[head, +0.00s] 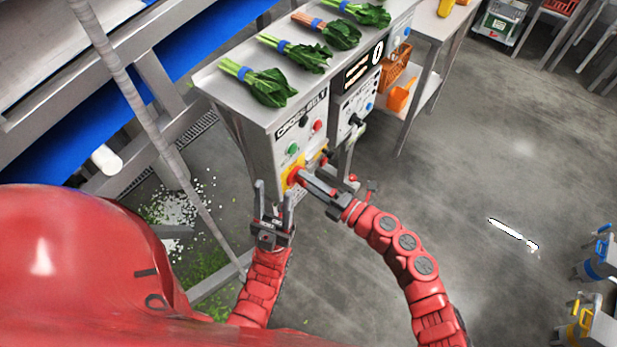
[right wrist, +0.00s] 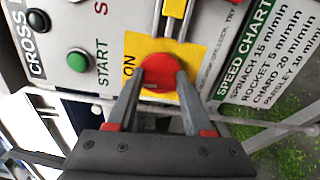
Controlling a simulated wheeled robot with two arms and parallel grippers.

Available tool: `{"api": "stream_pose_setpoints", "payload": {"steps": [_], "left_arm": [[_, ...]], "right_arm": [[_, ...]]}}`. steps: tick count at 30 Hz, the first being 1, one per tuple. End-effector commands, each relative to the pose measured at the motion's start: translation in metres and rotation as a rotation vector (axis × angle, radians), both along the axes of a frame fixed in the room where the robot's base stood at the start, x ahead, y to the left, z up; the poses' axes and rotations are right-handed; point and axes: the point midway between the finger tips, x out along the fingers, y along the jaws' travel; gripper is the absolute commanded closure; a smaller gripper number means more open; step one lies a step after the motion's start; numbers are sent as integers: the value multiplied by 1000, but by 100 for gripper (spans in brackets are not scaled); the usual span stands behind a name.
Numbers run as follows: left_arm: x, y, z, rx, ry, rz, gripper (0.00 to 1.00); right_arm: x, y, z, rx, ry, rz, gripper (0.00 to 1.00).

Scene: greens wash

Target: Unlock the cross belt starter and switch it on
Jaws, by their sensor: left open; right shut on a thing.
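The cross belt starter (head: 296,128) is a grey box labelled CROSS BELT, with a green START button (right wrist: 78,60) and a red button above its switch. Its red rotary knob (right wrist: 158,72) sits on a yellow plate (right wrist: 138,48) marked ON. My right gripper (head: 303,176) is shut on this knob, one finger on each side in the right wrist view. A yellow piece with grey bars (right wrist: 176,12) adjoins the knob; I cannot tell whether it is a lock. My left gripper (head: 272,190) is open and empty, below left of the knob.
Bunches of greens with blue bands (head: 262,84) lie on the counter above the starter. A second control box (head: 355,103) stands beside it on the right. A speed chart (right wrist: 275,50) is beside the knob. A grey pole (head: 150,120) crosses on the left. The floor at right is mostly open.

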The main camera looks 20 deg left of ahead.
Motion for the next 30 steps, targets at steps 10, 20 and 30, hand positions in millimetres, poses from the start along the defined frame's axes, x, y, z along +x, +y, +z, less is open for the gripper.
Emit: {"api": "stream_pose_setpoints", "payload": {"steps": [10,20,30], "left_arm": [[0,0,9,0,0,0,50],[0,0,9,0,0,0,50],[0,0,9,0,0,0,50]], "right_arm": [[-1,0,-2,32,98,1,100],[-1,0,-2,36,109,1,100],[0,0,-2,38,108,1,19]]}}
